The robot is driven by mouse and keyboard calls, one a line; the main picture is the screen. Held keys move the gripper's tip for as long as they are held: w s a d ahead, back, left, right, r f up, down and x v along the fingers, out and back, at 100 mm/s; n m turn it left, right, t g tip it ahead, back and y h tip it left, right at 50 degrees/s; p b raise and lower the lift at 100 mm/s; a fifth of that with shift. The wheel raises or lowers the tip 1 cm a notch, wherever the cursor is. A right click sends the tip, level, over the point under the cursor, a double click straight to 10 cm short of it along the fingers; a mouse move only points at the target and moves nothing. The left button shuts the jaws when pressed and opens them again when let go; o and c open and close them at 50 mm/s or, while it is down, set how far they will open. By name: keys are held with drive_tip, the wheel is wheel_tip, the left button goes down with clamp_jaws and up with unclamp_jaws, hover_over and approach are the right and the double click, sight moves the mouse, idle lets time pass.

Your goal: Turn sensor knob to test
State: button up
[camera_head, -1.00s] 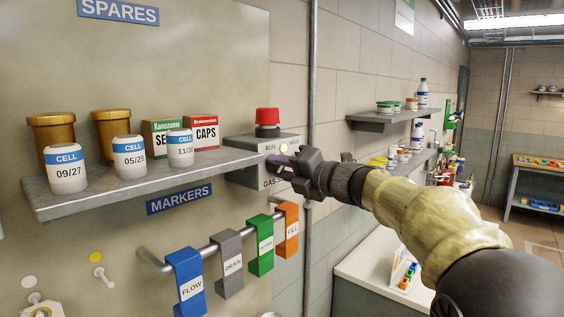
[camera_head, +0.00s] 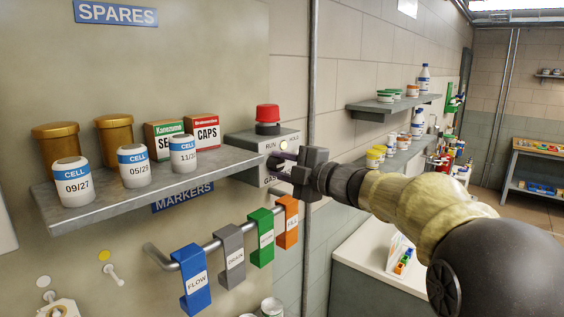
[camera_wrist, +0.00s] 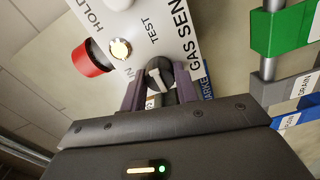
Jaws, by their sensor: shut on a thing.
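The gas sensor box (camera_head: 240,145) is grey with a white label face and stands at the right end of the shelf. Its face reads RUN, HOLD and GAS in the head view; HOLD, TEST and GAS SEN show in the wrist view. The small black knob (camera_wrist: 158,73) with a pale pointer bar sits on that face below the word TEST. My gripper (camera_wrist: 158,84) has its two purple fingers on either side of the knob and is shut on it. In the head view my gripper (camera_head: 282,165) covers the knob.
A red button (camera_head: 267,114) tops the box, and a pale lit lamp (camera_wrist: 120,48) is on its face. Cell jars (camera_head: 133,165) stand on the shelf (camera_head: 110,195) to the left. Coloured marker tags (camera_head: 232,262) hang on a rail below. A vertical pipe (camera_head: 309,240) runs behind my gripper.

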idle(0.4)
drive_tip(key=o, duration=1)
drive_tip(key=shift+c, duration=0.2)
drive_tip(key=shift+d, duration=0.1)
drive_tip(key=b+v, duration=0.6)
drive_tip(key=v, duration=1.1)
drive_tip(key=shift+s, duration=0.2)
drive_tip(key=shift+w+d+f, duration=0.1)
